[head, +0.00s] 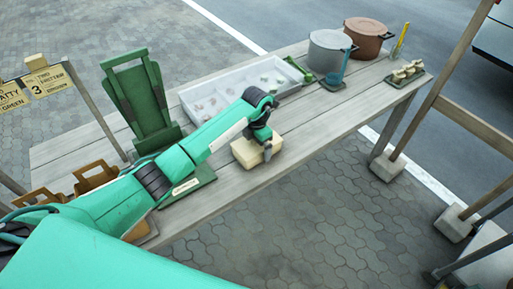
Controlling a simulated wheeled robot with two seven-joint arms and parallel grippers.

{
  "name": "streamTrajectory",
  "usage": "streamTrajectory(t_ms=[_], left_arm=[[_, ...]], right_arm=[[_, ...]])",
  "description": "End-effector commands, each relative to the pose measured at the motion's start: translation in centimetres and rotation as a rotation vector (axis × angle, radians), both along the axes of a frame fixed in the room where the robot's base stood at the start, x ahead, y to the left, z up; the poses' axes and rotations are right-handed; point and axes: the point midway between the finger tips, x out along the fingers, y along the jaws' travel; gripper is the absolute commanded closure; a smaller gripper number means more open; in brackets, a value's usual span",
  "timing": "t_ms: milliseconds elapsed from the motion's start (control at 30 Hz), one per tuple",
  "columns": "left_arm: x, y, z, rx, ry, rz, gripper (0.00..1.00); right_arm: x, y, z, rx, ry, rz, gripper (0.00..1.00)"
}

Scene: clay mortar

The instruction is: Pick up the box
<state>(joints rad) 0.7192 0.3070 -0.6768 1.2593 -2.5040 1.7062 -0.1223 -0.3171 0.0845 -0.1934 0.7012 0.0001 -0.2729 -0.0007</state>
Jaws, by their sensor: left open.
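A pale cream box (244,152) sits on the grey plank table (222,190) near its front edge, in the middle of the head view. My left arm reaches in from the lower left. My left gripper (267,152) points down at the right part of the box and hides some of it. It is open. I cannot tell whether its fingers touch the box or straddle it. My right gripper is not in view.
A white divided tray (215,88) with small items lies behind the box. A green stand (140,100) is at left, with brown holders (95,177) nearby. A grey pot (328,52), a brown pot (367,38) and a small tray (404,76) stand at the far right end. Table planks right of the box are clear.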

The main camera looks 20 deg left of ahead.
Motion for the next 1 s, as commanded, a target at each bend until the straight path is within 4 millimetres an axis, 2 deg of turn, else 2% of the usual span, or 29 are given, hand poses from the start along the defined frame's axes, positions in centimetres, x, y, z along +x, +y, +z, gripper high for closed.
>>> streamTrajectory(t_ms=[233,400,433,767,867,1000], left_arm=[[0.0,0.0,-0.2,0.0,-0.001,-0.001,0.02],[0.0,0.0,-0.1,0.0,-0.001,0.0,0.35],[0.0,0.0,-0.1,0.0,-0.001,0.0,0.38],[0.1,0.0,0.2,0.0,-0.002,0.0,0.38],[0.2,0.0,1.0,-0.001,-0.004,0.0,0.38],[0.1,0.0,3.0,-0.001,-0.007,-0.001,0.38]], right_arm=[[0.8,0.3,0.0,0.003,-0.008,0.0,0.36],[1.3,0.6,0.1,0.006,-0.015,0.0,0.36],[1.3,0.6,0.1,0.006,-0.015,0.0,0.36],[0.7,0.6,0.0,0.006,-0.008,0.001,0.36],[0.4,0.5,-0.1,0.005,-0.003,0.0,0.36],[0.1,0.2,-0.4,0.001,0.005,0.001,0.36]])
